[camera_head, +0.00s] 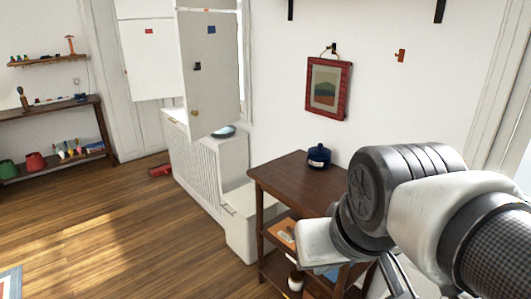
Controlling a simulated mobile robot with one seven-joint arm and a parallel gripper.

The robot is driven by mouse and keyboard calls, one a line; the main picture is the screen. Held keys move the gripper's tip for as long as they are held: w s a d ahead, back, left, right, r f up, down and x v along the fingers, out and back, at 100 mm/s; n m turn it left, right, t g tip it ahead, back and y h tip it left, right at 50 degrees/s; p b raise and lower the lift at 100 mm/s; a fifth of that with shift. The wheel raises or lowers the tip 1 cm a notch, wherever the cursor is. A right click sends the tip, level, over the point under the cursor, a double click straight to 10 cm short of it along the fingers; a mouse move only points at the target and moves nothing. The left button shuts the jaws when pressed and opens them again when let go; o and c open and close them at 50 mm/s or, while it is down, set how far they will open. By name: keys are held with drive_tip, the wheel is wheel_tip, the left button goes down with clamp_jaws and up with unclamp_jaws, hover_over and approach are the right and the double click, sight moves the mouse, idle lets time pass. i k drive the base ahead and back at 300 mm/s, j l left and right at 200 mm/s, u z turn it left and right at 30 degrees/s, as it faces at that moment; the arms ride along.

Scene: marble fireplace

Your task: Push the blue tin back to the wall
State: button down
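The blue tin (319,157) is dark blue, round and lidded, with a small knob on top. It stands upright on the dark wooden top of a small shelf table (290,172), toward its back edge near the white wall. I cannot tell how wide the gap to the wall is. My arm reaches in from the right, in front of the table's right part. The pale end of my arm, with my gripper (320,246), shows in front of the table, lower in the picture than the tin and apart from it. Its fingers cannot be made out.
The tabletop left of and in front of the tin looks clear. Lower shelves hold an orange item (284,232) and other things partly hidden by my arm. A red-framed picture (328,88) hangs above the tin. A white cabinet (205,150) stands left; wooden floor (120,220) is open.

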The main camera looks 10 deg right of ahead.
sight(317, 164)
drive_tip(key=z, duration=1.75)
drive_tip(key=i+j+z, duration=0.1)
drive_tip(key=j, duration=0.45)
drive_tip(key=i+j, duration=0.1)
drive_tip(key=j, duration=0.5)
drive_tip(key=i+j, duration=0.1)
drive_tip(key=j, duration=0.5)
drive_tip(key=i+j, duration=0.1)
drive_tip(key=j, duration=1.1)
drive_tip(key=i+j, duration=0.15)
drive_tip(key=j, duration=0.4)
drive_tip(key=i+j, duration=0.1)
drive_tip(key=j, duration=0.5)
drive_tip(key=z, duration=0.05)
